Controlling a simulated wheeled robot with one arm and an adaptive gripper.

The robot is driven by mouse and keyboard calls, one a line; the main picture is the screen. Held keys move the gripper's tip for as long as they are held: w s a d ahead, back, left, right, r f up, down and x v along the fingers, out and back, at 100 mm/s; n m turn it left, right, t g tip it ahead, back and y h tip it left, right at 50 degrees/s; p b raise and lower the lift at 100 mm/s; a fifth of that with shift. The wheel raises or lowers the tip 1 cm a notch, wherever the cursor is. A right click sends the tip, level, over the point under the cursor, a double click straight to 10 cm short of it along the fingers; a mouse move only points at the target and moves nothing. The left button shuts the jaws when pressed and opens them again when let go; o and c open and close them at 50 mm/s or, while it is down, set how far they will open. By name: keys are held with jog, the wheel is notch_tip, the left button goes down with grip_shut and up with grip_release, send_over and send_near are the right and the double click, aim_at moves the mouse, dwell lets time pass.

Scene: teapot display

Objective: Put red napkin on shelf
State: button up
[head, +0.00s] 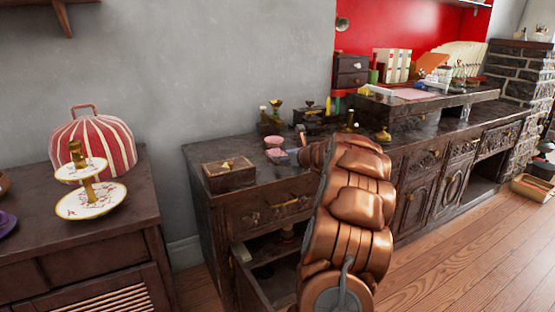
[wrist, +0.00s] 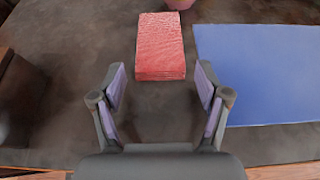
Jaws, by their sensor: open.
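The red napkin (wrist: 160,45) is a folded, textured rectangle lying flat on the dark cabinet top in the wrist view. My gripper (wrist: 160,76) is open, its two purple-padded fingers apart on either side of the napkin's near end. Nothing is held between them. In the head view, my copper-coloured arm reaches over the cabinet (head: 205,205) and hides the gripper. A raised dark shelf (head: 470,97) stands at the back of the cabinet's right part. A wall shelf (head: 40,5) shows at top left; I cannot tell which shelf the task means.
A blue flat sheet (wrist: 265,75) lies right of the napkin. A pink bowl (head: 273,142) stands beyond it. A wooden box (head: 229,174) sits at the cabinet's left end, above an open compartment. A tiered cake stand (head: 92,200) is on the left cabinet.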

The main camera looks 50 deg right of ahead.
jog(key=shift+b+x, duration=0.3)
jog(key=shift+x, duration=1.25)
jog(key=shift+r, duration=0.1)
jog(key=c, duration=1)
